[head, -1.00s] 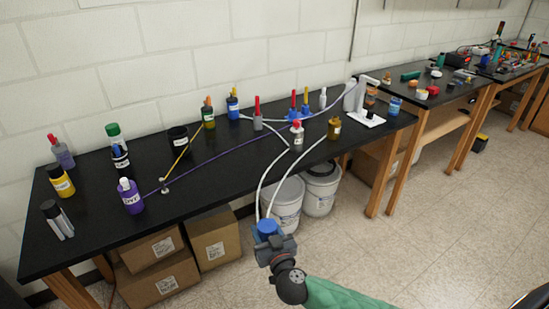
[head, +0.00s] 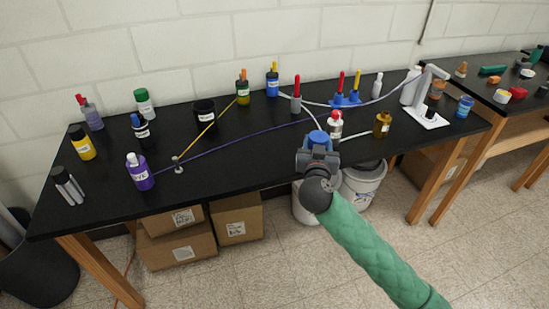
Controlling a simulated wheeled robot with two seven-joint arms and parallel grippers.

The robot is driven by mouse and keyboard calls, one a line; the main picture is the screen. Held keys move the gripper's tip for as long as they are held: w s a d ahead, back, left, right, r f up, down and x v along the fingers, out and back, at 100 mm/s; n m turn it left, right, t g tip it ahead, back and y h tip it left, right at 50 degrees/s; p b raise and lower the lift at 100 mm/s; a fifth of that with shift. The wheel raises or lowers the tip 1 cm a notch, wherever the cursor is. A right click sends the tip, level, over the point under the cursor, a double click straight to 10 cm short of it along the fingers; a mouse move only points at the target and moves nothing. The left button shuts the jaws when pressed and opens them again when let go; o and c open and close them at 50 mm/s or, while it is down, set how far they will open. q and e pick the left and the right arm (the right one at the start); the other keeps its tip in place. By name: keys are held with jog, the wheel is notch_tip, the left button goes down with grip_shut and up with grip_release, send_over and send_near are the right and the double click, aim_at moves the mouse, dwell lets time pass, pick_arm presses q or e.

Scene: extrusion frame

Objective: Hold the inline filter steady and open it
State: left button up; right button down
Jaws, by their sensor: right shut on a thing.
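My right gripper (head: 317,158) comes in from the lower right on a green-sleeved arm and is shut on a round blue part (head: 318,137). This looks like the inline filter; white tubing (head: 309,116) runs from it towards the bench. The gripper and the blue part are at the front edge of the bench in the picture; whether they touch it I cannot tell. The gripper body hides the lower side of the blue part. My left gripper is not in view.
The black bench (head: 250,170) carries several bottles at its back and left, including a purple bottle (head: 139,175). A red-capped bottle (head: 334,127) and an amber bottle (head: 382,125) stand near the gripper. A purple line (head: 240,138) crosses the bench. Its front middle is mostly clear.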

jog(key=w+a+r, duration=0.3)
jog(key=a+r, duration=0.1)
jog(key=r, duration=0.2)
jog(key=w+a+f+p, duration=0.2)
jog(key=w+a+f, duration=0.6)
jog(key=w+f, duration=0.1)
jog(key=shift+a+f, duration=0.2)
jog(key=shift+f, duration=0.6)
jog(key=c, duration=0.7)
grip_release()
jog(key=shift+w, duration=0.1)
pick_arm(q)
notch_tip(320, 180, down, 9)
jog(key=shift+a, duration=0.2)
pick_arm(e)
jog(key=shift+o, duration=0.2)
